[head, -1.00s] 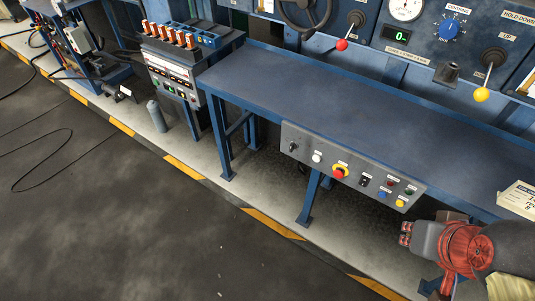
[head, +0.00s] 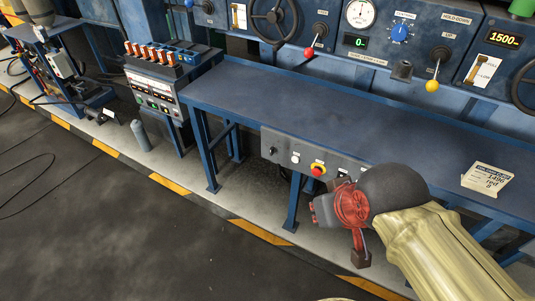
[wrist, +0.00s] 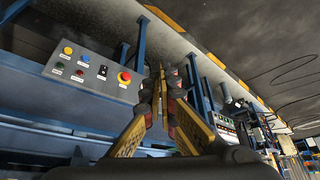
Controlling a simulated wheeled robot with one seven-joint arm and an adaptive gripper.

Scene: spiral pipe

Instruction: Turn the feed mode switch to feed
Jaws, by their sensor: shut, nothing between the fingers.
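A grey control panel (head: 283,157) hangs on the bench's front edge. At its left end is a small black knob (head: 273,151), then a white button (head: 295,158) and a red emergency stop (head: 317,170). The wrist view shows the panel inverted, with a black switch (wrist: 102,72) beside the emergency stop (wrist: 124,77). Labels are too small to read, so I cannot tell which control is the feed mode switch. My gripper (head: 313,207) is in front of and below the panel, apart from it, fingertips pointing left. Its fingers (wrist: 160,75) are shut and empty, and may hide the knob in the wrist view.
Bench legs (head: 293,203) stand below. A machine face with levers (head: 432,86) is behind. A button console (head: 155,95) stands left. The floor in front is open.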

